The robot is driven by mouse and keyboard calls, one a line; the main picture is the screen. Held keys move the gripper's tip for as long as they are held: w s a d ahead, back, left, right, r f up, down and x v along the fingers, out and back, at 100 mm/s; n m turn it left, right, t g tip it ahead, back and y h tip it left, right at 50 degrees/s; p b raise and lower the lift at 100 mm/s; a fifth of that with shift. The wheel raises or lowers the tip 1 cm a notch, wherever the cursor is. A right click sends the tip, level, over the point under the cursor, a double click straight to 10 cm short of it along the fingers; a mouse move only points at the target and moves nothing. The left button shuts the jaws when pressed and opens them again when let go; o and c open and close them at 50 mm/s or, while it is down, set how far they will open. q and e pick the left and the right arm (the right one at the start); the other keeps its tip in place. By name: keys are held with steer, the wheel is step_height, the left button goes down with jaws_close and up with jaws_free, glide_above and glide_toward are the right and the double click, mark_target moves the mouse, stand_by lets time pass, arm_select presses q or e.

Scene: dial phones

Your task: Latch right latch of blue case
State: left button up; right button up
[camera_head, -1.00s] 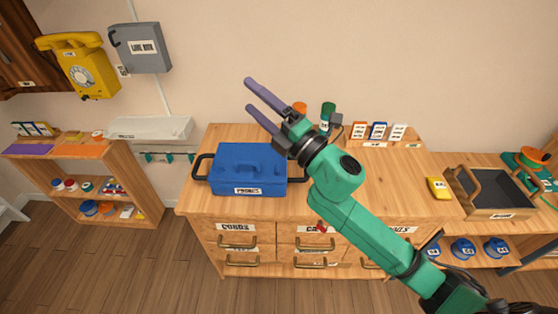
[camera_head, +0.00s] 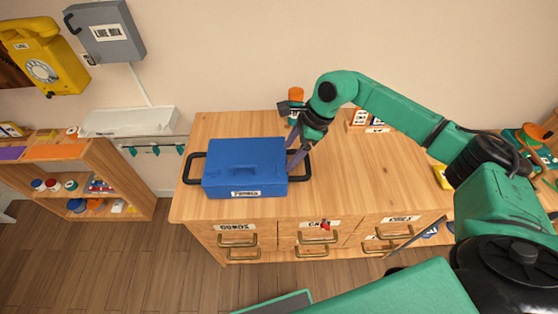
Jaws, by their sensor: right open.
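The blue case (camera_head: 235,168) sits on the wooden cabinet top with its lid down. A white label is on its front, and black handles stick out at its left and right sides. My right gripper (camera_head: 291,162) is open, with its purple fingers pointing down at the case's right end, by the right handle (camera_head: 302,168). The right latch cannot be made out; the fingers cover part of that end. Whether the fingers touch the case cannot be told. My left gripper is not in view.
The wooden cabinet (camera_head: 355,195) has free top to the right of the case. A card rack (camera_head: 368,121) stands at the back right, partly behind my arm. An orange-topped item (camera_head: 296,93) is behind the gripper. A yellow phone (camera_head: 42,62) hangs at the left.

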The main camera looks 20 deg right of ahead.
mark_target(277, 168)
steer(key=x, duration=0.2)
steer(key=w+p+x, duration=0.1)
steer(key=x, duration=0.4)
steer(key=shift+w+f+p, duration=0.3)
steer(key=shift+w+f, duration=0.05)
steer(key=shift+f, duration=0.05)
steer(key=shift+s+a+f, duration=0.15)
steer(key=shift+s, duration=0.15)
steer(key=shift+c, duration=1.2)
jaws_close()
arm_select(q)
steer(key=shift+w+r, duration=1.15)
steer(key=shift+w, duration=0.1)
